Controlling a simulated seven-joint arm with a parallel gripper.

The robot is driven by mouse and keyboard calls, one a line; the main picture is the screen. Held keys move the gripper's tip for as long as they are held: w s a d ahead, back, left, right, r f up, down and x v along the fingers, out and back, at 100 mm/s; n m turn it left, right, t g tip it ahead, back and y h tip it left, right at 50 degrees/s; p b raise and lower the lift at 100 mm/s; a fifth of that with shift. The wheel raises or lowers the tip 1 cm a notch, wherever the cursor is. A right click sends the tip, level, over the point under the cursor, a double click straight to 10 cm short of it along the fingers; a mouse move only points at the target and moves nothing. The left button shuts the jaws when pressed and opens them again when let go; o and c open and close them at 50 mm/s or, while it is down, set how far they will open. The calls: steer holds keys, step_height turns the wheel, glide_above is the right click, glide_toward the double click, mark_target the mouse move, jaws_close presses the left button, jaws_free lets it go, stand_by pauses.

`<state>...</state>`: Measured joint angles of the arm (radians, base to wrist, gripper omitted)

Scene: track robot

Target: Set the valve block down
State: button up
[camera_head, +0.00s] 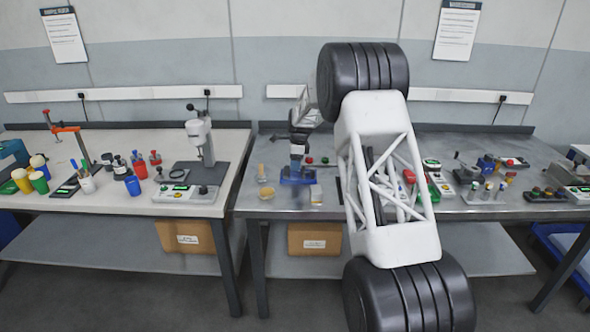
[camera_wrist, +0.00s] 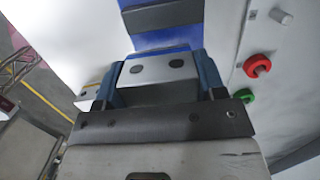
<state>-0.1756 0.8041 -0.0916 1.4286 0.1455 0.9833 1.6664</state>
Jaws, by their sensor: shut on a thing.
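The valve block (camera_wrist: 158,70) is a silver-grey block with two dark round holes in its face, seen in the wrist view. My gripper (camera_wrist: 157,78) is shut on it, one blue finger on each side. In the head view my gripper (camera_head: 298,148) hangs over a blue fixture (camera_head: 297,178) on the grey metal bench (camera_head: 345,205). The fixture shows as blue and dark bands beyond the block in the wrist view (camera_wrist: 165,38). The block's underside is hidden, so I cannot tell whether it touches the fixture. My arm covers part of the bench in the head view.
A red button (camera_wrist: 257,65) and a green button (camera_wrist: 244,96) are close on the right in the wrist view. Small tan pieces (camera_head: 266,192) lie left of the fixture. A clear small piece (camera_head: 316,195) is right of it. The left bench (camera_head: 120,205) holds cups and tools.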

mark_target(295, 174)
steer(key=shift+w, duration=0.4)
steer(key=shift+f, duration=0.15)
steer(key=shift+f, duration=1.6)
steer(key=shift+f, duration=0.15)
steer(key=o, duration=1.2)
steer(key=r, duration=0.4)
steer(key=d+r, duration=0.1)
steer(key=r, duration=0.7)
steer(key=shift+d+r, duration=0.1)
steer(key=shift+d, duration=0.1)
